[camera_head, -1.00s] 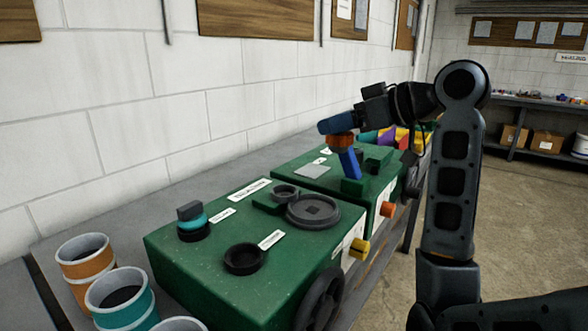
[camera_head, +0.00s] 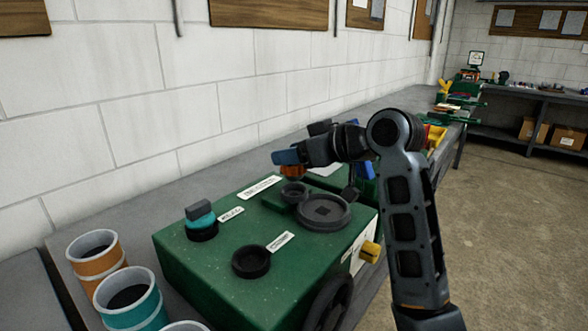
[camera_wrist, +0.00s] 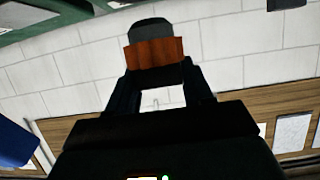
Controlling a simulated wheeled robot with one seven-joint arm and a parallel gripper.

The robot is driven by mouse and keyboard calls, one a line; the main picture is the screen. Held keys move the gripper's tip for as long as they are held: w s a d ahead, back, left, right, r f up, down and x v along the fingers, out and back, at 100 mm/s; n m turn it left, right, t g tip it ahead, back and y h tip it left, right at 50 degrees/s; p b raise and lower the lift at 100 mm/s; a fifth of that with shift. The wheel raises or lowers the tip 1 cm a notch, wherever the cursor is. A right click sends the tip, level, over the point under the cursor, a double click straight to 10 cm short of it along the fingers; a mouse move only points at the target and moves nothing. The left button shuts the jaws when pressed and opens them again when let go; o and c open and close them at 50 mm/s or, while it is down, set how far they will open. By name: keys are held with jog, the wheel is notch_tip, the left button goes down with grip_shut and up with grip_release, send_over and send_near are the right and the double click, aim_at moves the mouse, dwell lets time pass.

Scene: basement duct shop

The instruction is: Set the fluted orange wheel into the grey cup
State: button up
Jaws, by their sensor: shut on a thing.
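The fluted orange wheel (camera_head: 291,171) is held below the blue fingertips of my gripper (camera_head: 287,158). In the wrist view the orange wheel (camera_wrist: 155,52) shows at the fingertips (camera_wrist: 158,78), with a grey part beyond it. In the head view the wheel appears just above and behind a small dark grey cup (camera_head: 293,191) on the green box; a gap or contact is hard to judge. A wider dark cup (camera_head: 251,262) stands empty at the box's front. I cannot tell for certain which of these is the task's grey cup.
A teal wheel with a grey grip (camera_head: 201,219) sits in another dark cup at the left of the green box (camera_head: 190,265). A round dark plate (camera_head: 323,211) lies right of the small cup. Orange (camera_head: 95,260) and teal (camera_head: 128,305) canisters stand at left front.

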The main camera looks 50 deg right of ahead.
aim_at(295, 170)
jog(key=shift+f, duration=1.9)
jog(key=shift+f, duration=0.2)
jog(key=o, duration=1.2)
jog(key=shift+r, duration=0.1)
jog(key=shift+s+r, duration=0.15)
jog(key=v, duration=1.1)
jog(key=shift+s, duration=0.35)
jog(key=shift+r, duration=0.1)
